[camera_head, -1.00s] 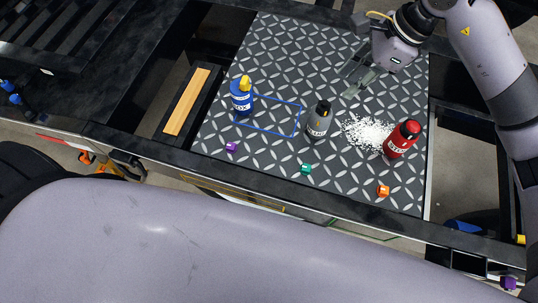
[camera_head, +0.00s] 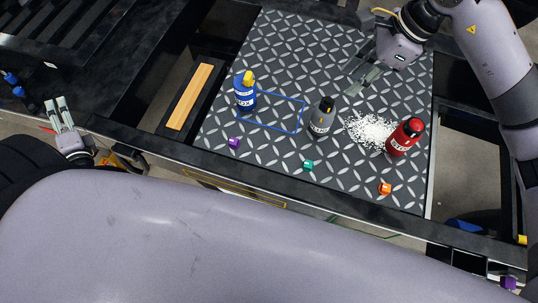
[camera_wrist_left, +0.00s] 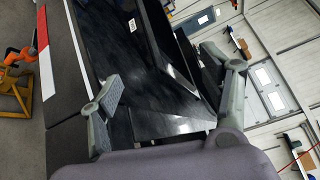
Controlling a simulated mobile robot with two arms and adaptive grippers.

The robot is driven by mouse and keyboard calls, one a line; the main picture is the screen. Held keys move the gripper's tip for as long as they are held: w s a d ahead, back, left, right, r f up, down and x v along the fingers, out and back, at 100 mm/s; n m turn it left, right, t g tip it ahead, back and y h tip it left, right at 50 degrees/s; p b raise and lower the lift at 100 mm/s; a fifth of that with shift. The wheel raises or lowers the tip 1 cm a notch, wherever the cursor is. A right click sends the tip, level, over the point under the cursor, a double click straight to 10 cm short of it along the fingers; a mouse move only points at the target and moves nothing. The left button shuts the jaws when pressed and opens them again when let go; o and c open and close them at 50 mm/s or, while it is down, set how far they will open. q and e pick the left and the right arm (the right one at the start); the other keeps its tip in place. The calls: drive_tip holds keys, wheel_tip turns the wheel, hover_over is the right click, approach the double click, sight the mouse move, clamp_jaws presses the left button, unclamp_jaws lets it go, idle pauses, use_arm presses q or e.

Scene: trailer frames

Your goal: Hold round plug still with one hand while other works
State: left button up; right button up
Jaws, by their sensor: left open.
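I cannot make out a round plug in either view. My left gripper (camera_head: 57,103) is open and empty at the left of the head view, fingers pointing up the picture, beside the trailer's front edge. In the left wrist view the open fingers of the left gripper (camera_wrist_left: 165,85) frame a dark glossy trailer surface, with nothing between them. My right gripper (camera_head: 353,80) is over the far right part of the diamond-plate panel (camera_head: 300,50). Its fingers are apart with nothing between them.
A wooden strip (camera_head: 190,96) lies left.

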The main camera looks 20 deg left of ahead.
sight(314, 123)
use_arm(q)
drive_tip(key=w+d+r+m+t+y, duration=0.1)
drive_tip(key=w+d+r+m+t, duration=0.15)
drive_tip(key=w+r, duration=0.75)
drive_tip(key=w+d+f+m+t+h, duration=0.1)
drive_tip(key=w+d+m+t+h, duration=0.3)
drive_tip(key=d+m+h, duration=0.5)
drive_tip(key=w+d+f+m+t+h, duration=0.2)
drive_tip(key=w+d+m+h, duration=0.4)
drive_tip(key=d, duration=0.5)
drive_tip(key=d+f+m+g+h, duration=0.2)
drive_tip(key=d+m+h, duration=0.7)
drive_tip(key=d, duration=0.6)
drive_tip(key=s+d+f+m, duration=0.1)
drive_tip(key=s+d+f, duration=0.1)
drive_tip(key=s+d, duration=0.2)
drive_tip(key=s+d+f+m+g, duration=0.1)
drive_tip(key=s+d+f+m, duration=0.1)
drive_tip(key=d, duration=0.4)
drive_tip(key=s+d+f+m, duration=0.2)
drive_tip(key=s+d+f, duration=0.2)
drive_tip(key=s+d, duration=0.1)
drive_tip(key=shift+s+d+f, duration=0.1)
drive_tip(key=shift+s+f, duration=0.15)
drive_tip(key=shift+s, duration=0.4)
drive_tip(key=x, duration=1.7)
drive_tip(key=shift+w+d, duration=0.1)
drive_tip(key=shift+d, duration=0.15)
drive_tip(key=shift+c, duration=0.6)
